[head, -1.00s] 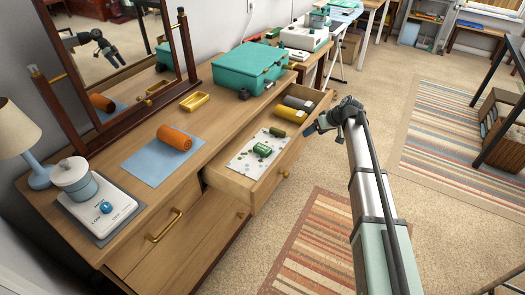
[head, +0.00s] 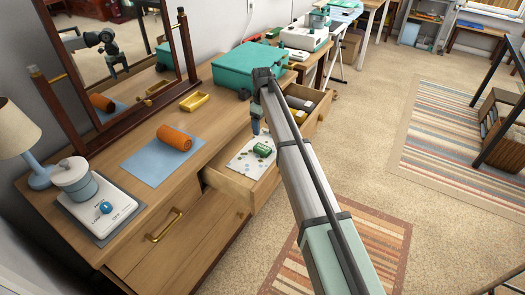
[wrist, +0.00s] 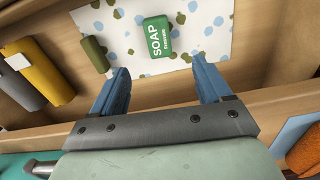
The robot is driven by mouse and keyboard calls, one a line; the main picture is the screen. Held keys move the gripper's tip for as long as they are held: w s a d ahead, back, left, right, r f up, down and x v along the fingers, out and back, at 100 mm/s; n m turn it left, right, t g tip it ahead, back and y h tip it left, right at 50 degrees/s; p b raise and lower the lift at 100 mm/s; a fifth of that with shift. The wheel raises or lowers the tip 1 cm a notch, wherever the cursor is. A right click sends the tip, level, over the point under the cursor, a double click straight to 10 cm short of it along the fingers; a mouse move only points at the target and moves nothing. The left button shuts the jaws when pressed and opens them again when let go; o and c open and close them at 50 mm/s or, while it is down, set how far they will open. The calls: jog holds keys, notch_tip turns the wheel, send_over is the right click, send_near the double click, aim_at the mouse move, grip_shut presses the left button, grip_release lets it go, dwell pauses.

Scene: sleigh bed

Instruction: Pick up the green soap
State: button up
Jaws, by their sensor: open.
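The green soap (wrist: 157,37) is a small block with white "SOAP" lettering. It lies on a white sheet with blue and olive dots (wrist: 208,45) inside the open drawer (head: 236,188). In the head view the soap (head: 262,149) shows just beside my arm. My gripper (wrist: 164,75) is above the drawer with its blue fingers spread and nothing between them. In the wrist view the soap lies beyond the fingertips, between their lines and a little nearer the left one, apart from both. In the head view my arm hides part of the drawer.
A small olive bottle (wrist: 95,54) lies close to the soap. A yellow roll (wrist: 38,72) and a grey roll (wrist: 14,88) lie at the drawer's far end. The drawer walls surround them. A teal case (head: 249,69) and an orange roll (head: 174,138) are on the dresser top.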

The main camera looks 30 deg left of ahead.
send_over(264, 148)
jog(key=f, duration=0.8)
jog(key=shift+s+a, duration=0.2)
jog(key=shift+w+d+f, duration=0.1)
jog(key=shift+f, duration=1.2)
jog(key=shift+w+d+f, duration=0.1)
jog(key=shift+f, duration=1.2)
jog(key=shift+c, duration=0.4)
jog(key=shift+s, duration=0.1)
jog(key=c, duration=1.1)
